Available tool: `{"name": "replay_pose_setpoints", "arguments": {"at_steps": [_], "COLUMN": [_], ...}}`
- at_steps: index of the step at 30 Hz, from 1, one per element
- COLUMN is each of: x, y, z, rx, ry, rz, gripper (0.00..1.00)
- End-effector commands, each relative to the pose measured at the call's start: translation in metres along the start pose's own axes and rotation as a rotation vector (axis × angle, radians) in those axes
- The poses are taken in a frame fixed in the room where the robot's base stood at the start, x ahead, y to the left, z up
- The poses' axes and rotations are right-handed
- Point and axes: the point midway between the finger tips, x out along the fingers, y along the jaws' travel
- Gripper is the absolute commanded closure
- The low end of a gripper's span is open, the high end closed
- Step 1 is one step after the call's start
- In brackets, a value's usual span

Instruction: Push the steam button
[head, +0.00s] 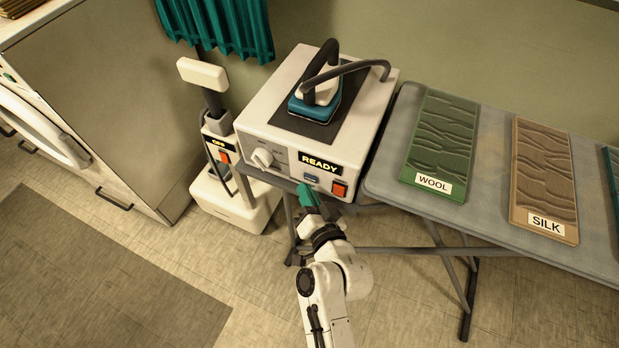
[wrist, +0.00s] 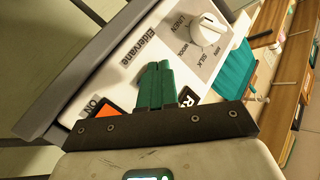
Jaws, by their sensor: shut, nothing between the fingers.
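The white steam station (head: 285,155) stands at the left end of the ironing board. Its front has a small blue button (head: 311,179) below the READY display (head: 319,162); I cannot read any label on it. My gripper (head: 305,187) is shut and empty, its teal fingertips just in front of and below this button. I cannot tell if they touch the panel. In the wrist view the shut fingers (wrist: 157,70) cover the middle of the panel, and the blue button is hidden there.
An orange switch (head: 339,189) is right of the button; a white dial (head: 262,157) is left. The iron (head: 316,98) rests on top. A wool cloth (head: 440,140) and silk cloth (head: 543,175) lie on the board (head: 488,190). A steamer marked OFF (head: 233,205) stands left.

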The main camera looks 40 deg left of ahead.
Motion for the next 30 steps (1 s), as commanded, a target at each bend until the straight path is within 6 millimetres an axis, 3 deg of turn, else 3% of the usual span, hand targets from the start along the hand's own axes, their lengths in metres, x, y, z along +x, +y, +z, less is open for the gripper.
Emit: {"name": "replay_pose_setpoints", "arguments": {"at_steps": [30], "x": [0.0070], "y": [0.0050], "z": [-0.0056], "rx": [0.000], "ry": [0.000], "rz": [0.000], "gripper": [1.00]}}
